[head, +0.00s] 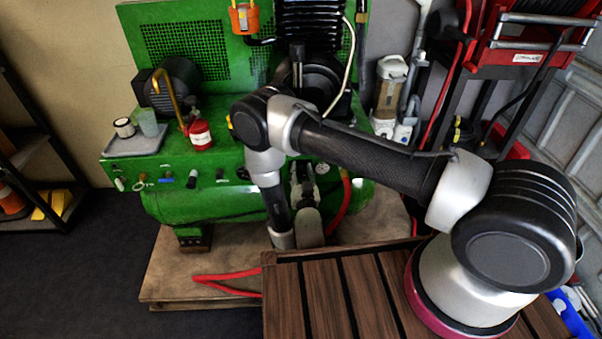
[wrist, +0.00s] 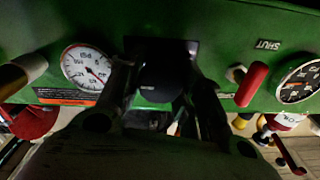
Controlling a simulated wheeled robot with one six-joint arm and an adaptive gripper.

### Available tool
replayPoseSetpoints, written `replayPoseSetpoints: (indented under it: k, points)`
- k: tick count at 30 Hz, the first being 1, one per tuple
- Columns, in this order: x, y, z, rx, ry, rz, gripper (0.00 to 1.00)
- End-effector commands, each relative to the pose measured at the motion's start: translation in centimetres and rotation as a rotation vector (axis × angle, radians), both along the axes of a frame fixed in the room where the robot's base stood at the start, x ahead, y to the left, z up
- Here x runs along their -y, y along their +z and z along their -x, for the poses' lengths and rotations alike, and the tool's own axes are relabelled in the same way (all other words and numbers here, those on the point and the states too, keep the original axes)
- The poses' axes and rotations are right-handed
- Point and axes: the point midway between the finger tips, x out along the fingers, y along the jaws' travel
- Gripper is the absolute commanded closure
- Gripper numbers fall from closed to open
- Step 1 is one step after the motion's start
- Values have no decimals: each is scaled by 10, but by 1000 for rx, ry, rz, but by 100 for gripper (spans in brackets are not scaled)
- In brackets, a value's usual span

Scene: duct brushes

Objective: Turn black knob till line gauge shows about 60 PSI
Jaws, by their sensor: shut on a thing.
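The black knob (wrist: 163,80) sits on the green compressor panel, in the middle of the wrist view. My gripper (wrist: 164,95) is shut on it, with one dark finger on each side. A white-faced gauge (wrist: 86,66) is left of the knob; its small figures and reading are too blurred to tell. A second round gauge (wrist: 298,82) is at the right edge, partly cut off. I cannot tell which is the line gauge. In the head view my gripper (head: 302,180) is at the panel front, and the knob is hidden behind it and the arm.
A red-handled valve (wrist: 251,84) is close to the right of the knob, near a SHUT label (wrist: 268,44). The green compressor (head: 190,205) carries a tray (head: 135,147) and a small red bottle (head: 200,135). A red hose (head: 215,277) lies on the plinth below.

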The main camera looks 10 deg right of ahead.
Motion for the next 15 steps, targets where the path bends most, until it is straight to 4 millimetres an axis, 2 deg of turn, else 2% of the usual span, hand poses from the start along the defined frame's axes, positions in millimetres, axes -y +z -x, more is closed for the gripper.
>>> replayPoseSetpoints:
  k: [15]
  points:
    - [0, -1, 1, 1, 2, -115, 88]
